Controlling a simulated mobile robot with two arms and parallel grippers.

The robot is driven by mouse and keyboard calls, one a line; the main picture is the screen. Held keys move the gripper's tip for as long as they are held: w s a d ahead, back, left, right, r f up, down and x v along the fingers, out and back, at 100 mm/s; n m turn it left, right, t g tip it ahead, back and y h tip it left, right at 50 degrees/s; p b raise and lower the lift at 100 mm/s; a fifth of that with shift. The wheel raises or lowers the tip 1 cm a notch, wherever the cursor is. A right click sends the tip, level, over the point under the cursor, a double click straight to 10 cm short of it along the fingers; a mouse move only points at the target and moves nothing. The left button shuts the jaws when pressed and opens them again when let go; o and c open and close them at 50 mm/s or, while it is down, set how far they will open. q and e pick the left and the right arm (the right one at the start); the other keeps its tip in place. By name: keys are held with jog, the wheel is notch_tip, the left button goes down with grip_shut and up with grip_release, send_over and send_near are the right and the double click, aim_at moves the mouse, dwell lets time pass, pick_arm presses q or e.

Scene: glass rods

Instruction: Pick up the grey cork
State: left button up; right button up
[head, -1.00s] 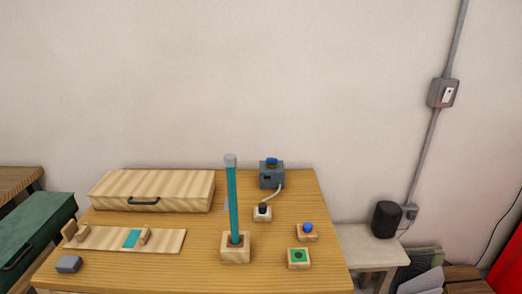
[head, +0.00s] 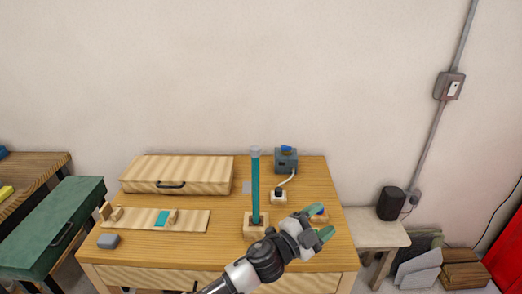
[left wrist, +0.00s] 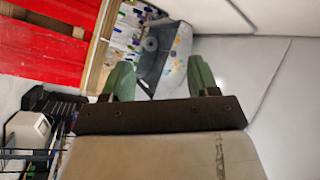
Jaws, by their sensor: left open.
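A small grey cap (head: 255,150) sits on top of the upright teal rod (head: 256,185), which stands in a wooden block (head: 255,232). A grey rounded block (head: 108,241) lies at the table's front left. I cannot tell for certain which of these is the grey cork. My left gripper (head: 322,221) is open and empty, above the table's right side, to the right of the rod and lower in the picture than its cap. Its green fingers also show in the left wrist view (left wrist: 160,78), with neither grey piece there. My right gripper is not in view.
A black cork (head: 279,191) sits in a small block by the grey-blue device (head: 286,160). A long wooden case (head: 175,173) and a flat wooden stand (head: 192,222) with a teal patch are at left.

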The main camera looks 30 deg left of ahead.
pick_arm(q)
jog(key=d+r+m+g+h, duration=0.4)
jog(key=r+m+h, duration=0.35)
jog(key=m, duration=0.25)
notch_tip(320, 180, up, 12)
jog(key=m+g+y+p, duration=0.3)
jog(key=m+g+y, duration=0.55)
jog(key=y, duration=0.85)
send_over(255, 147)
jog(key=s+d, duration=0.2)
jog(key=s, duration=0.2)
jog(key=n+g, duration=0.1)
jog(key=g, duration=0.1)
jog(key=shift+t, duration=0.25)
jog(key=p+x, duration=0.1)
jog(key=x, duration=0.3)
jog(key=shift+w+a+f, duration=0.1)
jog(key=shift+a+f, duration=0.15)
jog(key=shift+f, duration=0.05)
jog(key=p+x, duration=0.1)
jog(key=x, duration=0.1)
jog(key=p+x, duration=0.2)
jog(key=shift+w+a+f, duration=0.2)
jog(key=shift+w+a, duration=0.05)
jog(key=shift+w, duration=0.1)
jog(key=shift+w+f, duration=0.15)
jog(key=shift+f, duration=0.2)
